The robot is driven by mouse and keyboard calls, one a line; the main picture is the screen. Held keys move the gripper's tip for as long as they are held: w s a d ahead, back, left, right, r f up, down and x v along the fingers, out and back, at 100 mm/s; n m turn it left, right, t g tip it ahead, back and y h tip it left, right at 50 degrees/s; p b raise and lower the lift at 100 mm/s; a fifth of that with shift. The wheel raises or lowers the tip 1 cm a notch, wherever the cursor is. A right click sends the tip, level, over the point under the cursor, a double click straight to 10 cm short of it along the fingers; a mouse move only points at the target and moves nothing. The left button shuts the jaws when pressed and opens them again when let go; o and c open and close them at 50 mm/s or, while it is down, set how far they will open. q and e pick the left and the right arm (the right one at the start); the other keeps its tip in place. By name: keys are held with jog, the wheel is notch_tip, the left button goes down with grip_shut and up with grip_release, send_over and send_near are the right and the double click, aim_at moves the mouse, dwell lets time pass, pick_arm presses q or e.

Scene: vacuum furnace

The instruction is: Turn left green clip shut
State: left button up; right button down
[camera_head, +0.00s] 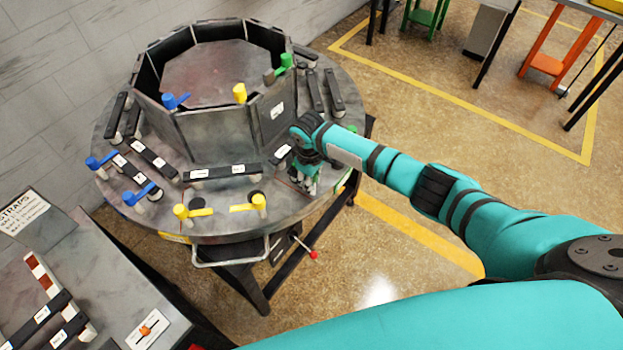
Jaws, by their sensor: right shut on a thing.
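My right gripper (308,183) reaches down onto the right front part of the round grey furnace table (225,222). It is shut on a small green clip at the table's edge. The gripper covers most of this clip, so its handle angle cannot be told. Another green clip (285,62) stands upright on the upper rim of the dark furnace ring, farther back, apart from the gripper. My left gripper is not in view.
Yellow clips (193,212) stand at the table's front and blue clips (137,196) at its left. A yellow clip (240,93) and a blue clip (175,101) sit on the ring's rim. Black straps (220,172) lie around it. A strap bench (100,285) stands at lower left.

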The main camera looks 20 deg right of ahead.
jog(key=shift+w+d+r+n, duration=0.1)
jog(key=shift+d+n, duration=0.15)
jog(key=shift+n, duration=0.85)
jog(key=shift+w, duration=0.1)
jog(key=c, duration=1.3)
grip_release()
jog(key=r, duration=1.2)
jog(key=shift+s+a, duration=0.2)
jog(key=shift+s, duration=0.1)
